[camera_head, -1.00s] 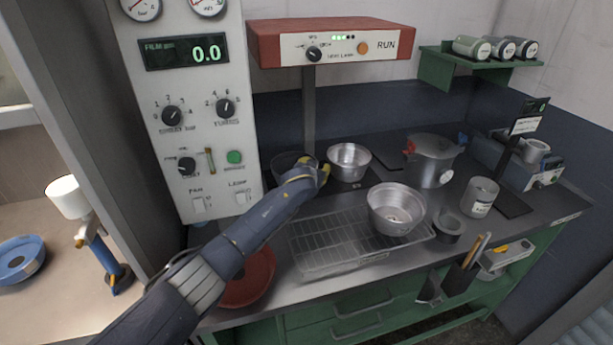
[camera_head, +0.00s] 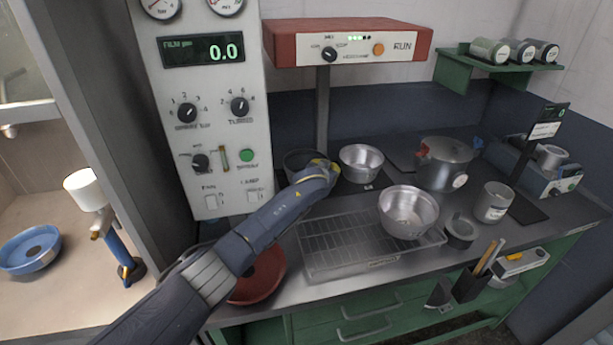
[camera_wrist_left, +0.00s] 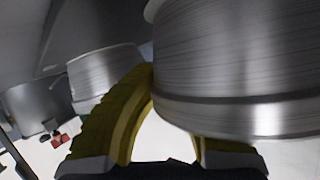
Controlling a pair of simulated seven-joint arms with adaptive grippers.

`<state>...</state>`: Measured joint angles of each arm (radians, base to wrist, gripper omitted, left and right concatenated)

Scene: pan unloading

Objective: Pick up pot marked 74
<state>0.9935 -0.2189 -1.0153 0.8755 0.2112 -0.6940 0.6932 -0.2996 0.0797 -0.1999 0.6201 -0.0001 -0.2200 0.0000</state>
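No number 74 is readable on any pot. A silver pot (camera_head: 361,160) stands at the back of the bench, and a dark pot (camera_head: 297,160) stands left of it, partly hidden by my left arm. My left gripper (camera_head: 324,166) is between these two pots, its yellow fingers largely hidden by the wrist. In the left wrist view, brushed metal pot walls lie close: a large one (camera_wrist_left: 235,60) at right covers most of one finger, and a smaller one (camera_wrist_left: 105,75) is at left. Whether the fingers hold anything is unclear. My right gripper is not seen.
A larger silver pot (camera_head: 408,209) sits on the wire rack (camera_head: 345,243). A lidded stockpot (camera_head: 444,165) with a red clip stands at right, near a grey canister (camera_head: 494,202). A red bowl (camera_head: 258,277) lies under my forearm. A red-housed lamp (camera_head: 345,42) overhangs the back.

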